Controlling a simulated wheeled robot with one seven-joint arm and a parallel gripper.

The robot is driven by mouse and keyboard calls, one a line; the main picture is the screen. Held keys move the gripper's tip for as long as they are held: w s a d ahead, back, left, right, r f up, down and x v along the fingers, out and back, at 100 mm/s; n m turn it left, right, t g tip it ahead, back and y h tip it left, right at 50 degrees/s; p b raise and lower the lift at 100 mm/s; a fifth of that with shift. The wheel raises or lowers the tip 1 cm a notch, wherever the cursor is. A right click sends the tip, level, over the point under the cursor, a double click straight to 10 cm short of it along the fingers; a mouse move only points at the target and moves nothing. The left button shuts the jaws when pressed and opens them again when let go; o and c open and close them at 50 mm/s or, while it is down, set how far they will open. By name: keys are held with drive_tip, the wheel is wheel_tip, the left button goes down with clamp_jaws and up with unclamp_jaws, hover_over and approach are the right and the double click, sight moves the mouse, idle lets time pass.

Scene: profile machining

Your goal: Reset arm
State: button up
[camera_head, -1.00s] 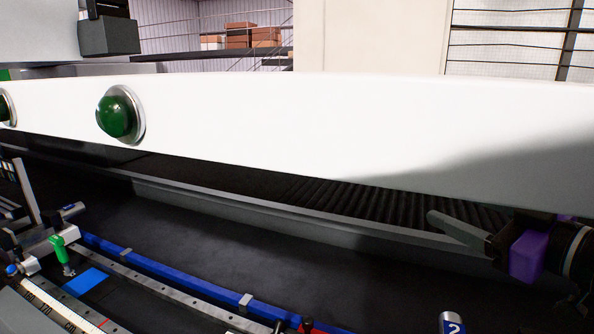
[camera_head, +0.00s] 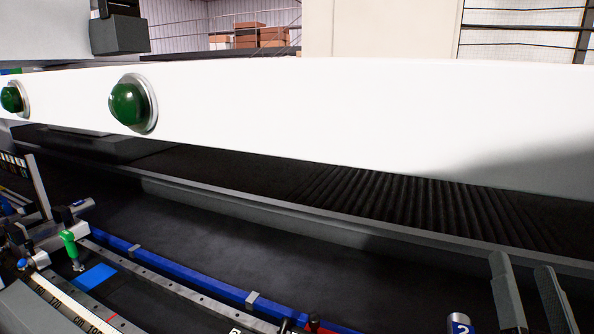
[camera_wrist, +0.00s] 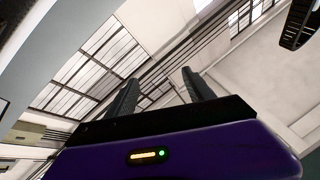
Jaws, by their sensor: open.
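My gripper (camera_head: 527,296) shows at the bottom right of the head view, its two grey fingers pointing up and apart, with nothing between them. In the wrist view my gripper (camera_wrist: 158,92) is also open and empty, beyond its purple housing. Behind the fingers there are only windows, walls and ceiling. The rest of my arm is out of the head view.
A white beam (camera_head: 300,115) with green buttons (camera_head: 130,103) crosses the head view. Behind and below it runs a dark ribbed bed (camera_head: 400,200). A blue rail (camera_head: 180,275) and a green-handled clamp (camera_head: 70,243) lie at lower left. The dark surface between is bare.

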drive_tip(key=s+a+f+n+g+y, duration=0.2)
drive_tip(key=s+a+f, duration=0.1)
drive_tip(key=s+f, duration=0.5)
drive_tip(key=s+a+f+n+g+y, duration=0.2)
drive_tip(key=s+a+f+g, duration=0.1)
drive_tip(key=s+f, duration=0.6)
drive_tip(key=s+a+f+n+g+y, duration=0.2)
drive_tip(key=s+a+f+n, duration=0.1)
drive_tip(key=s+f, duration=0.6)
drive_tip(key=s+a, duration=0.1)
drive_tip(key=s, duration=0.2)
drive_tip(key=shift+s+a+f+g+b, duration=0.15)
drive_tip(key=shift+s+a+g+b, duration=0.15)
drive_tip(key=shift+g+b, duration=0.1)
